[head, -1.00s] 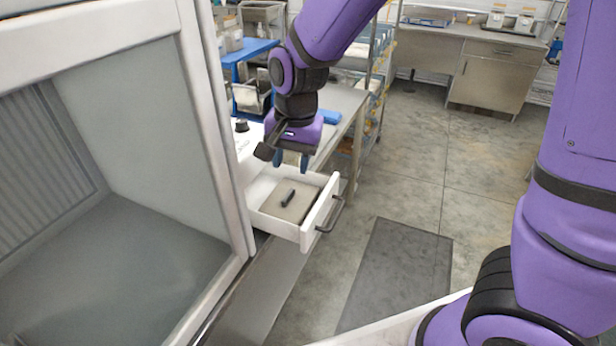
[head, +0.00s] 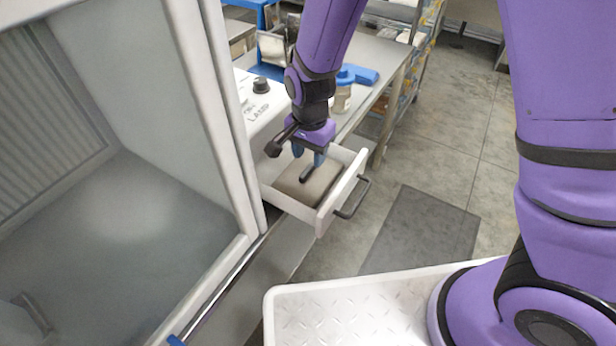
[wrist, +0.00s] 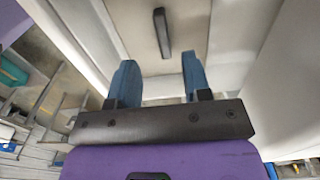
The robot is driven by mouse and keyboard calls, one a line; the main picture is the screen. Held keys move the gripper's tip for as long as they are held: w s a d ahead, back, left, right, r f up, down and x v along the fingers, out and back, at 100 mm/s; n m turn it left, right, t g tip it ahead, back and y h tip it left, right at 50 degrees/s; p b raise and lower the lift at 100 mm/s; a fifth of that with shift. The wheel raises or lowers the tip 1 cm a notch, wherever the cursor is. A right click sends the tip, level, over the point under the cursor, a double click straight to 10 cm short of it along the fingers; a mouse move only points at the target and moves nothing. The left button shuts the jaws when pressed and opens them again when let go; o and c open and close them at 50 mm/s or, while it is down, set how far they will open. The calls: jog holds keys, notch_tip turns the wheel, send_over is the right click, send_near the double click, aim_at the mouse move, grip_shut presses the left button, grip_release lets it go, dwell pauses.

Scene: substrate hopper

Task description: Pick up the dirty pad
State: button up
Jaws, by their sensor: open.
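The dirty pad (head: 297,192) is a flat, grey-beige square with a short black handle on top. It lies in the open white drawer (head: 326,217). My gripper (head: 309,157) points down over the drawer, its blue fingers apart and empty, just above the pad's handle. In the wrist view the black handle (wrist: 162,33) shows beyond the gap between my gripper's two fingertips (wrist: 158,62), a little short of lining up between them. The pad's near part is partly hidden by the gripper in that view.
The drawer's front has a dark bar handle (head: 354,199). A glass-fronted cabinet (head: 215,110) stands close on the left. A bench (head: 382,60) with a blue-lidded jar (head: 343,92) lies behind. Open floor with a grey mat (head: 425,230) is at the right.

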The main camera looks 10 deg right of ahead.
aim_at(307, 170)
jog(key=shift+a+f, duration=0.2)
jog(key=shift+f, duration=2.45)
grip_shut()
